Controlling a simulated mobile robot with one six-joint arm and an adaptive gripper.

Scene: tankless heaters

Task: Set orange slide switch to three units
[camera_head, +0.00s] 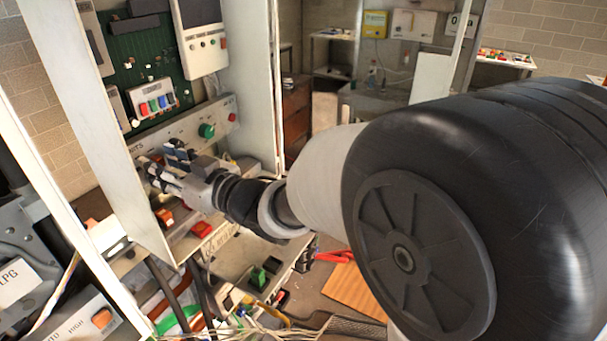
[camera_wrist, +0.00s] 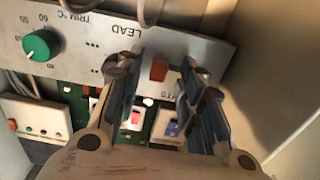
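An orange slide switch (camera_wrist: 158,70) sits on a pale panel (camera_wrist: 110,40) marked LEAD, with a partly covered label that seems to end in "TS". My gripper (camera_wrist: 162,64) is open, with one finger on each side of the switch. A gap shows between the switch and each finger; I cannot tell the depth. In the head view my gripper (camera_head: 158,160) is at the left part of the same panel (camera_head: 180,130), beside its UNITS label. The switch is hidden there behind my gripper. The switch's set position cannot be read.
A green knob (camera_wrist: 41,45) with a TRIM °C scale is on the same panel; it also shows in the head view (camera_head: 206,130). A green circuit board (camera_head: 140,60) stands above. Pale cabinet walls (camera_head: 250,70) flank the panel. Orange (camera_head: 163,215) and red (camera_head: 202,229) parts are below.

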